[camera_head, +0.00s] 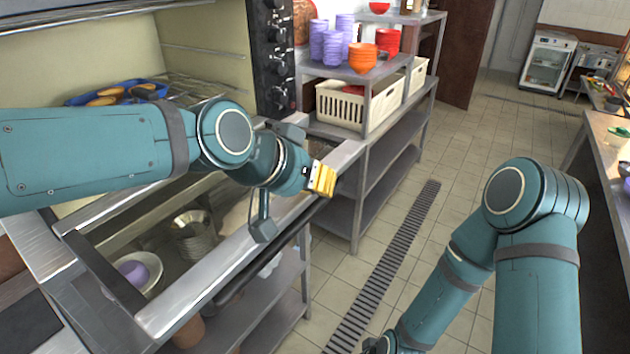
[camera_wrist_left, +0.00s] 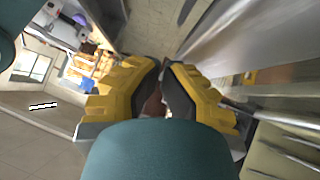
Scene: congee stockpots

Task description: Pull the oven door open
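The oven (camera_head: 205,30) stands at the left in the head view, its cavity exposed. Its door (camera_head: 225,270) is swung down to about level, with a metal frame and a glass pane. A dark handle bar (camera_head: 250,285) runs along its outer edge. My left gripper (camera_head: 322,180) is at the door's far outer corner, close to the bar's end. In the left wrist view its yellow fingers (camera_wrist_left: 163,80) nearly meet, with no handle clearly visible between them. Whether they touch the door is hidden. My right gripper (camera_head: 378,346) is at the bottom edge, mostly cut off.
A blue tray of bread (camera_head: 115,93) sits inside the oven. A metal shelf (camera_head: 365,145) with stacked cups (camera_head: 330,42) and a cream crate (camera_head: 345,105) stands just beyond the door. Bowls and plates show through the glass. The tiled floor (camera_head: 465,140) is clear in the aisle.

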